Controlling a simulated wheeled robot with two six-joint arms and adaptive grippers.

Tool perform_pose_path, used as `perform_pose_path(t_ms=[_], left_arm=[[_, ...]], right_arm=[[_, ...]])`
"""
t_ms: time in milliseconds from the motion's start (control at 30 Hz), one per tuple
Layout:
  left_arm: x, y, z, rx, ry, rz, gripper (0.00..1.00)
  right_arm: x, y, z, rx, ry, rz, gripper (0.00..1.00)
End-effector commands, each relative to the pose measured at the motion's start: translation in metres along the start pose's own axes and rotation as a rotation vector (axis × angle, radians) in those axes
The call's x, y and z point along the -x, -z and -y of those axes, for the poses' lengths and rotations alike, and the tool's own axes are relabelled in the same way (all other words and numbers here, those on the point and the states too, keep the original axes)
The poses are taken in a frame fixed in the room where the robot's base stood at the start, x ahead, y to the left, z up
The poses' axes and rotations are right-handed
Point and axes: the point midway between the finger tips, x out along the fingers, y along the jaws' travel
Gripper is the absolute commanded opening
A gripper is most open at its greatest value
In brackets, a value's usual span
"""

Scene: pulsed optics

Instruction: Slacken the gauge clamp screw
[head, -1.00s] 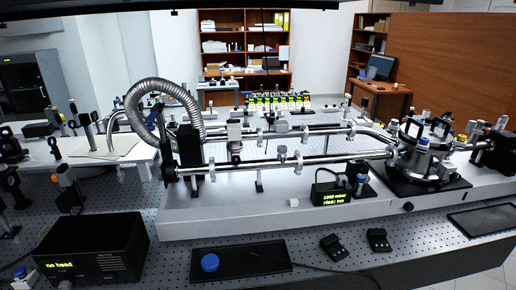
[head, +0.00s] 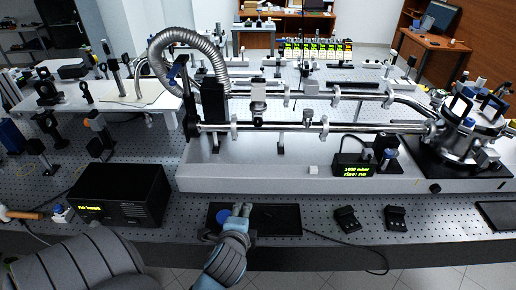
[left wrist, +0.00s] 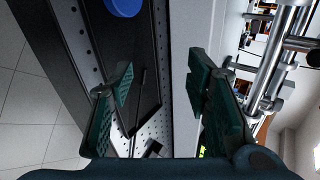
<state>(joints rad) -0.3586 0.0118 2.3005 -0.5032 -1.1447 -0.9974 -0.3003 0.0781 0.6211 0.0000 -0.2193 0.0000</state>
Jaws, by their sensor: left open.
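A small black gauge readout box (head: 352,168) with green text, seemingly "1000 mbar" and "rise: no", stands on the grey bench's front ledge. A dark fitting with a blue part (head: 389,155) stands just right of it. I cannot make out which piece is the clamp screw. My left gripper (head: 241,210) is over the black tray at the front, well left of the gauge. In the left wrist view its green-padded fingers (left wrist: 163,85) are apart with nothing between them. A blue cap (head: 224,216) lies by the gripper, partly hidden; it also shows in the wrist view (left wrist: 125,5).
The black tray (head: 283,218) lies on the perforated table. A black box reading "no head" (head: 120,194) is at left. Two small black devices (head: 347,218) sit right of the tray, near a cable. Metal tubes (head: 310,128) run above the ledge. A steel chamber (head: 468,140) stands right.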

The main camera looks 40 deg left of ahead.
Motion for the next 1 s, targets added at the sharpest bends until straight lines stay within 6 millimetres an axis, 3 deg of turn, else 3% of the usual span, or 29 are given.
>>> perform_pose_path(t_ms=[100, 200, 333, 533, 800, 1000], left_arm=[[0.001, 0.008, 0.072, -0.454, 0.242, 0.109, 0.44], [0.011, 0.017, 0.123, -0.822, 0.386, 0.261, 0.44], [0.025, 0.026, 0.163, -1.137, 0.472, 0.432, 0.44], [0.01, 0.026, 0.186, -1.219, 0.488, 0.48, 0.44], [-0.053, 0.019, 0.231, -1.216, 0.483, 0.479, 0.44], [-0.082, 0.015, 0.251, -1.213, 0.481, 0.476, 0.44]], right_arm=[[-0.001, 0.001, 0.0, 0.0, -0.001, -0.001, 0.4], [0.0, 0.001, -0.001, 0.0, -0.001, -0.001, 0.4], [0.0, 0.001, -0.001, 0.001, -0.002, -0.001, 0.4], [0.001, 0.0, -0.002, 0.001, -0.003, 0.0, 0.4], [0.003, 0.0, -0.004, 0.002, -0.004, 0.002, 0.4], [0.004, 0.0, -0.003, 0.001, -0.003, 0.002, 0.4]])
